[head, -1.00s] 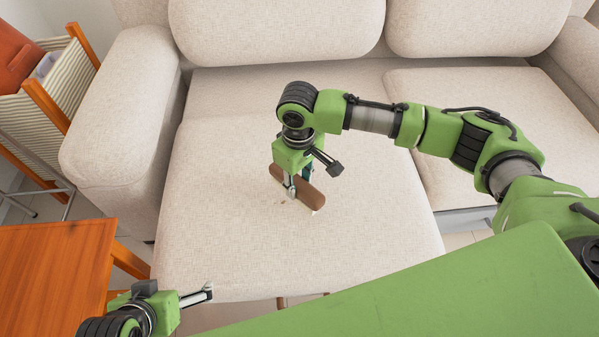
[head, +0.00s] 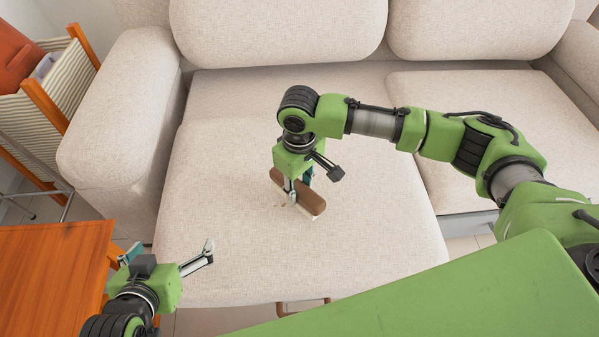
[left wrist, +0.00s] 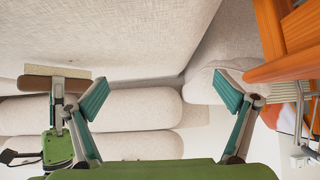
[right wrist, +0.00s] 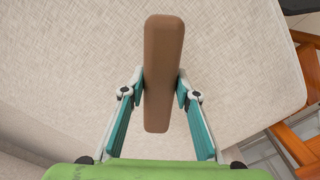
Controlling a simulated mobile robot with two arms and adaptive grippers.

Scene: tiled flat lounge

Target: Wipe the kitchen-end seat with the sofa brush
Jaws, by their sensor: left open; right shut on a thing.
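The sofa brush (head: 311,198) has a brown back and pale bristles. My right gripper (head: 296,192) is shut on it, and it fills the jaws in the right wrist view (right wrist: 163,75). The brush is bristles down at the left sofa seat (head: 215,245), near its middle; whether the bristles press on the fabric is hard to tell. A few small dark specks (head: 282,206) lie on the seat just left of the brush. My left gripper (head: 170,250) is open and empty by the seat's front left corner. The left wrist view also shows the brush (left wrist: 48,84).
The left armrest (head: 115,120) borders the seat, with back cushions (head: 280,30) behind. The right seat (head: 500,120) is bare beyond my right arm. An orange wooden table (head: 50,275) stands at front left, close to my left gripper.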

